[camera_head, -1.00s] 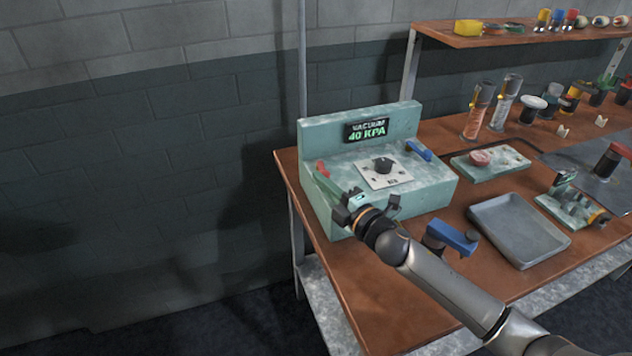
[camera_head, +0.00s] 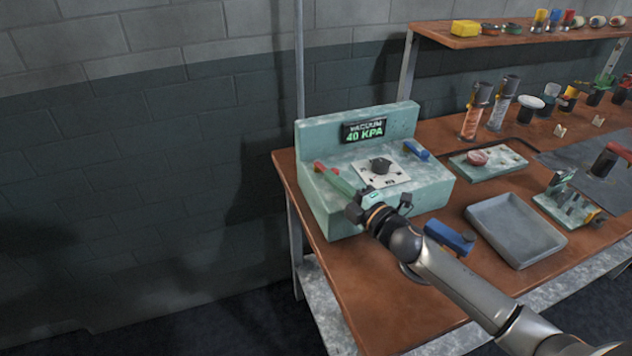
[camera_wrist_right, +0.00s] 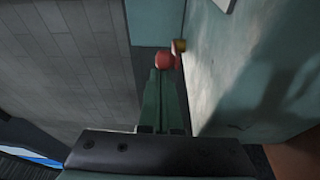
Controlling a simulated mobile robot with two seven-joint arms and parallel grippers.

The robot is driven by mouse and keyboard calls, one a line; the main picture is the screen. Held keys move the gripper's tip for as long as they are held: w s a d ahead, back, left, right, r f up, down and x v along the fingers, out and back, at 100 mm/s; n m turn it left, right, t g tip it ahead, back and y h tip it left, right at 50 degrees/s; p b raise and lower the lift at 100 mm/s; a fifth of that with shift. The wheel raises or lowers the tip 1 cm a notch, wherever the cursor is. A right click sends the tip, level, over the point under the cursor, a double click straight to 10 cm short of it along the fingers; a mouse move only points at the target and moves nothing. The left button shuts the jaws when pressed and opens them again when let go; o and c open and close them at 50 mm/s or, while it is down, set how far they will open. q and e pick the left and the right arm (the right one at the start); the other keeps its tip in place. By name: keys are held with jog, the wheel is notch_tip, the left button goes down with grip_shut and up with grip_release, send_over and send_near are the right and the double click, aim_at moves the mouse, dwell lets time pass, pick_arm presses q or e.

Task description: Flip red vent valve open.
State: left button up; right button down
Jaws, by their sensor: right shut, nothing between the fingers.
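The red vent valve (camera_head: 319,167) is at the left end of the pale green vacuum console (camera_head: 330,212). In the head view only a small red part of it shows, just beyond my fingertips. In the right wrist view its red rounded end (camera_wrist_right: 164,60) shows beside a small brass-coloured piece. My right gripper (camera_head: 331,173) is shut and empty, its green fingers pointing at the red end. In the right wrist view the fingertips (camera_wrist_right: 160,73) overlap its lower edge; I cannot tell whether they touch. My left gripper is not in view.
A black knob (camera_head: 380,165) and a blue lever (camera_head: 416,150) are on the console, with a display (camera_head: 364,131) reading vacuum 40 KPA. A blue-handled object (camera_head: 450,236) and a grey tray (camera_head: 515,232) are on the bench to the right.

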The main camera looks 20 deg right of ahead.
jog(key=shift+d, duration=0.6)
dwell(0.3)
jog(key=shift+r, duration=0.4)
notch_tip(320, 180, up, 3)
jog(key=shift+d+f+p, duration=0.1)
jog(key=shift+p, duration=0.5)
jog(key=s+a+r, duration=0.6)
jog(key=s+r, duration=0.3)
jog(key=s, duration=0.3)
jog(key=shift+s+r, duration=0.2)
jog(key=shift+s, duration=0.05)
jog(key=shift+a, duration=0.1)
